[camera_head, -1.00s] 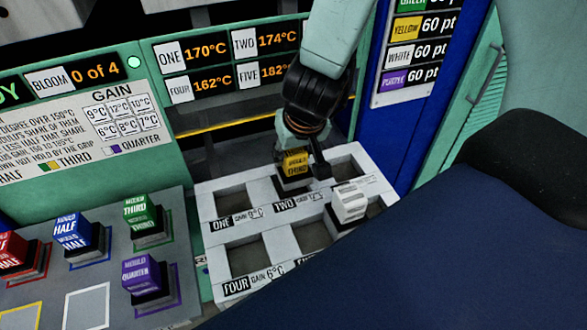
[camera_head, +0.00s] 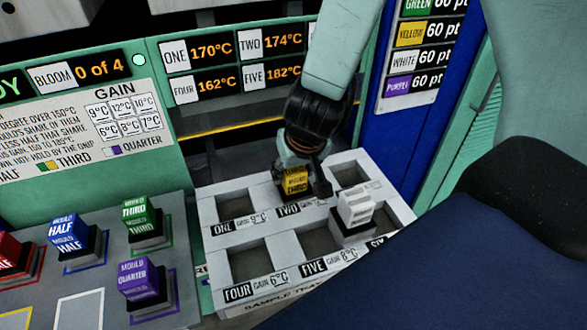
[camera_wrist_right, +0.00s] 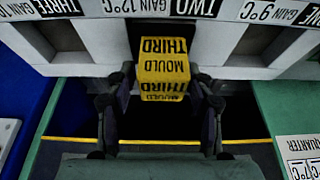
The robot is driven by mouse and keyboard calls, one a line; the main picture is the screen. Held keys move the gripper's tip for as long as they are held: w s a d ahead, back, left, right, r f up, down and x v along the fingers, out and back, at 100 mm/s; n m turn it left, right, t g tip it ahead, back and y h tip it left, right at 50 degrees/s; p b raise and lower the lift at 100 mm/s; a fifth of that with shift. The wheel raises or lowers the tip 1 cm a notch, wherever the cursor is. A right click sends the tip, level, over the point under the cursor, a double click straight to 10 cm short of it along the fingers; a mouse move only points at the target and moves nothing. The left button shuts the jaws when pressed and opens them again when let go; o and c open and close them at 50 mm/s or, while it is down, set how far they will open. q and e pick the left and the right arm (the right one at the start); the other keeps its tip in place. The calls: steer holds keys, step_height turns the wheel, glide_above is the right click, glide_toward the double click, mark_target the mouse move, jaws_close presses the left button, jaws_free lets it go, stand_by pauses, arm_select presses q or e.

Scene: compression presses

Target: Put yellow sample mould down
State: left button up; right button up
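The yellow mould (camera_head: 295,182), marked third, is upright at compartment TWO of the pale sample tray (camera_head: 262,222). My right gripper (camera_head: 303,178) comes down from above with one finger on each side of it. In the right wrist view the yellow mould (camera_wrist_right: 164,72) sits between the fingertips of my right gripper (camera_wrist_right: 164,82), which look pressed to its sides. I cannot tell whether its base touches the compartment floor. My left gripper is not in view.
The other tray compartments look empty. On the grey panel at left stand green (camera_head: 140,217), blue (camera_head: 70,237), purple (camera_head: 138,277) and red moulds (camera_head: 12,255). A blue post (camera_head: 392,130) rises right of the tray.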

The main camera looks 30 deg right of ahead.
steer(key=shift+o, duration=0.9)
steer(key=shift+d+f, duration=0.1)
steer(key=shift+d, duration=0.15)
steer(key=shift+w+a, duration=0.15)
steer(key=shift+a, duration=0.15)
steer(key=d+p+v, duration=0.1)
steer(key=p+v, duration=0.6)
steer(key=v, duration=0.5)
steer(key=shift+a, duration=0.45)
steer(key=shift+s+d, duration=0.1)
steer(key=shift+s, duration=0.1)
